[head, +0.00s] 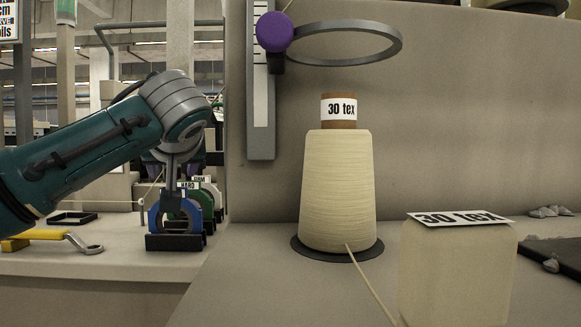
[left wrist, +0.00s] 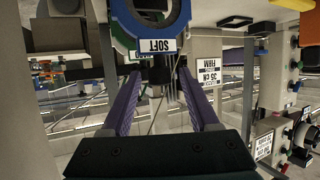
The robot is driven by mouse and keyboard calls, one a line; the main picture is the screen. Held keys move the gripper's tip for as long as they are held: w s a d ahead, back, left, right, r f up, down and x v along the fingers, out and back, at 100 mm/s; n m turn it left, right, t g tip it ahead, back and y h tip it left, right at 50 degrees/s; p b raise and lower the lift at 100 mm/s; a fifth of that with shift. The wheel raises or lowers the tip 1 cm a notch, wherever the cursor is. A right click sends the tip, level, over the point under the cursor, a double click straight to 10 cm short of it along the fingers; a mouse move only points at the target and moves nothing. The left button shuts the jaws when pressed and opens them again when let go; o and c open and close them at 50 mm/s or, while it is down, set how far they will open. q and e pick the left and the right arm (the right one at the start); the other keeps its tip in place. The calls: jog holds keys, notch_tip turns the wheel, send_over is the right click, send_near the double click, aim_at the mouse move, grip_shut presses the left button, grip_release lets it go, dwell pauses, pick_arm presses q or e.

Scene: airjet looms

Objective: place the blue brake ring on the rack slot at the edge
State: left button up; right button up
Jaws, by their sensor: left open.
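The blue brake ring (head: 155,216) stands upright in the front slot of a black rack (head: 174,242), at the rack's near edge. In the left wrist view the blue ring (left wrist: 122,38) shows at the top with a label reading SOFT, upside down. My left gripper (head: 172,203) points down at the ring from above. Its purple fingers (left wrist: 160,73) are apart, with their tips close to the ring; I cannot tell whether they touch it. A green ring (head: 207,207) and a pale ring stand behind the blue one. My right gripper is not in view.
A yarn cone (head: 337,195) marked 30 tex stands right on a dark disc. A purple knob (head: 275,31) with a grey hoop (head: 385,47) hangs above it. A yellow-handled wrench (head: 50,236) lies left of the rack. A pale block (head: 457,275) stands front right.

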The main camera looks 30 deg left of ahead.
pick_arm(q)
jog(key=shift+r, duration=0.15)
jog(key=p+v, duration=0.2)
jog(key=v, duration=1)
